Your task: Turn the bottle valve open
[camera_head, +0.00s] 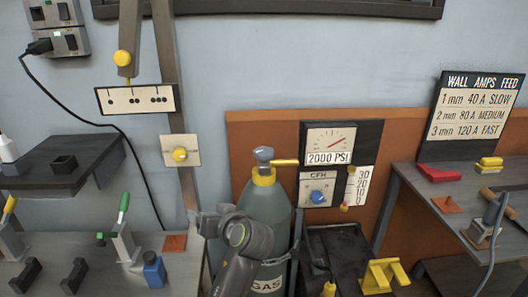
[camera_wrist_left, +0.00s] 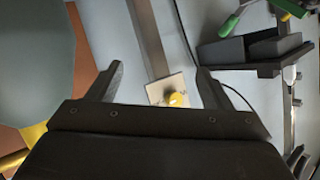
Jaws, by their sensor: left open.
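The gas bottle (camera_head: 264,240) is a grey-green cylinder standing upright against the orange panel. Its grey valve knob (camera_head: 263,154) sits on top above a yellow collar (camera_head: 263,176), with a yellow outlet pointing right to the gauge. My left gripper (camera_head: 205,222) is in front of and left of the bottle, below the valve, not touching the knob. In the left wrist view my left gripper (camera_wrist_left: 160,69) is open and empty. The bottle body (camera_wrist_left: 33,60) lies left of the fingers there, with yellow at the lower left. The valve knob is not clearly visible in that view. My right gripper is not in view.
A gauge (camera_head: 329,143) reading 2000 PSI and a CFH flow meter (camera_head: 318,190) are right of the bottle. A plate with a yellow knob (camera_head: 180,154) is on the post at left. Shelves with tools flank the bottle. A dark box (camera_head: 340,250) stands beside it.

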